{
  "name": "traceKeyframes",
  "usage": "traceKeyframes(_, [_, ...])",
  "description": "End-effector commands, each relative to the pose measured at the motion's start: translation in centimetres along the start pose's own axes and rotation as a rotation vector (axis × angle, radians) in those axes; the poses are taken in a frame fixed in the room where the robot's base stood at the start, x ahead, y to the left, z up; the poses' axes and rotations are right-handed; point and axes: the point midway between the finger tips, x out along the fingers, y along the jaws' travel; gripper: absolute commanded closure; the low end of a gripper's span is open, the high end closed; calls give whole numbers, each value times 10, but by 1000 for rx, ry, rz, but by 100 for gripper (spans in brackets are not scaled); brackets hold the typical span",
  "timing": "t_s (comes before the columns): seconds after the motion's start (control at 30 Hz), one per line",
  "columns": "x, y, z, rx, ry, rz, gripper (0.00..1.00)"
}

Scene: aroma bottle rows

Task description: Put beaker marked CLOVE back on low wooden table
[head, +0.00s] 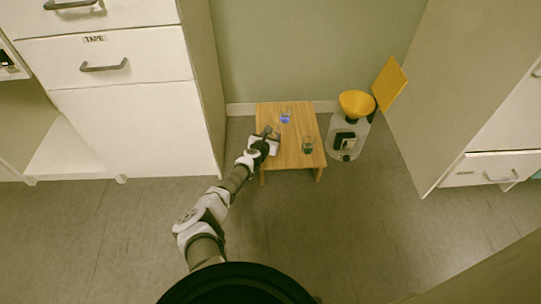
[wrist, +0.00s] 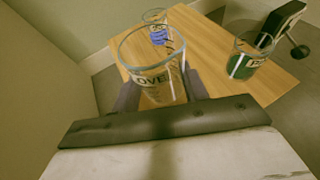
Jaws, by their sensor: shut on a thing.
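The low wooden table (head: 295,130) stands against the back wall; its top also fills much of the wrist view (wrist: 205,50). My gripper (head: 270,138) is over the table's left part. In the wrist view my gripper (wrist: 160,92) is shut on a clear glass beaker (wrist: 152,60), with one finger on each side. Its label reads "OVE", the rest being turned out of sight, which fits CLOVE. The beaker looks empty and roughly upright. I cannot tell whether its base touches the tabletop. In the head view it is hard to make out by the gripper.
White cabinets (head: 130,100) flank the left.

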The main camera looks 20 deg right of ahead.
Motion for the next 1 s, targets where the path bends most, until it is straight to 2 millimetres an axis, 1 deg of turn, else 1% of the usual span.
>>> traceKeyframes(0.03, [7, 0, -16, -3, 1, 0, 80])
traceKeyframes(0.1, [10, 0, -24, -1, 0, 0, 80])
traceKeyframes(0.37, [15, 0, -36, 0, 0, 0, 80])
traceKeyframes(0.63, [29, 0, -69, -1, 1, 0, 80])
traceKeyframes(0.9, [28, 0, -68, 1, -1, 0, 80])
traceKeyframes(1.0, [29, 0, -71, 0, 0, 0, 80])
